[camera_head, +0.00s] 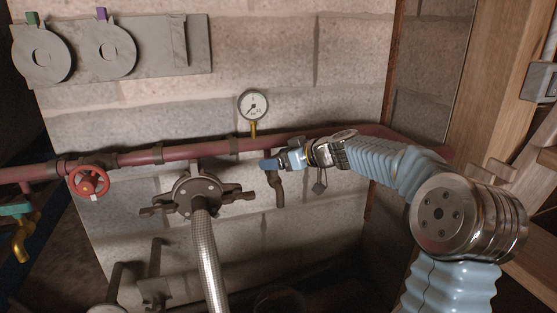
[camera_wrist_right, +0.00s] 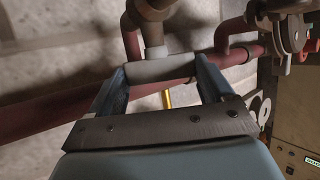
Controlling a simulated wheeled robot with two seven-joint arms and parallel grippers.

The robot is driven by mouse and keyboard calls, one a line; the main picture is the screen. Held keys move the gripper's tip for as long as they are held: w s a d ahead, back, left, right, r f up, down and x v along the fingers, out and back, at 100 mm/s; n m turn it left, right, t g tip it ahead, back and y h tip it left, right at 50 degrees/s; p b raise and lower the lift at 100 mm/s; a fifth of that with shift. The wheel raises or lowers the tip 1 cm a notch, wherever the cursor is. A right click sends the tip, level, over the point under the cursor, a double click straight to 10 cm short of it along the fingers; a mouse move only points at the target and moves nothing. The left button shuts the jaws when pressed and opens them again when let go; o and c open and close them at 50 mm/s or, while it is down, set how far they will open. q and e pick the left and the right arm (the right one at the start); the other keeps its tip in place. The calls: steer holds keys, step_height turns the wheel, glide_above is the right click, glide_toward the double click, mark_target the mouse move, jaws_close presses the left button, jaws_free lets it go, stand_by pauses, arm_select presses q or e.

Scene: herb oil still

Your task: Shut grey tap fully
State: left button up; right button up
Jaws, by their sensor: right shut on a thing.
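The grey tap shows in the right wrist view as a pale grey bar handle (camera_wrist_right: 160,69) in front of a brownish valve body (camera_wrist_right: 152,28). My right gripper (camera_wrist_right: 163,76) has one finger at each end of this bar and is shut on it. In the head view my right gripper (camera_head: 283,160) reaches in from the right to the tap body (camera_head: 277,184), just below the red pipe. There the gripper largely hides the handle, so its exact angle is hard to tell. My left gripper is not in view.
A red pipe (camera_head: 205,150) runs along the block wall, with a pressure gauge (camera_head: 253,104) above it. A red handwheel (camera_head: 88,181) and a flanged fitting with a braided hose (camera_head: 205,250) are left of the tap. Wooden framing (camera_head: 455,80) stands at the right.

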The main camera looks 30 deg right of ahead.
steer(key=shift+a+f+m+h+b, duration=0.1)
steer(key=shift+f+m+h+b, duration=0.05)
steer(key=shift+m+h+b, duration=0.3)
steer(key=shift+a+m+t+h, duration=0.1)
steer(key=shift+m+t+h, duration=0.25)
steer(key=shift+h, duration=0.1)
steer(key=shift+s+r+m+h+p, duration=0.1)
steer(key=shift+r+m+h+p, duration=0.25)
steer(key=shift+m+h, duration=0.4)
steer(key=shift+a+m+h+p, duration=0.1)
steer(key=shift+m+h+p, duration=0.25)
steer(key=shift+h+p, duration=0.25)
steer(key=shift+f+m+h+p, duration=0.1)
steer(key=shift+m+h+p, duration=0.3)
steer(key=shift+p, duration=0.3)
steer(key=shift+a+m+h+p, duration=0.2)
steer(key=shift+m+h+p, duration=0.15)
steer(key=shift+p, duration=0.75)
steer(key=m+h+p, duration=0.1)
steer(key=p, duration=0.3)
steer(key=shift+r, duration=0.2)
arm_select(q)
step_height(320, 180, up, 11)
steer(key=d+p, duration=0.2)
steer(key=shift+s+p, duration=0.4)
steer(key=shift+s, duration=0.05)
arm_select(e)
steer(key=shift+f+m+h, duration=0.3)
steer(key=shift+m+h, duration=0.25)
steer(key=shift+h, duration=0.15)
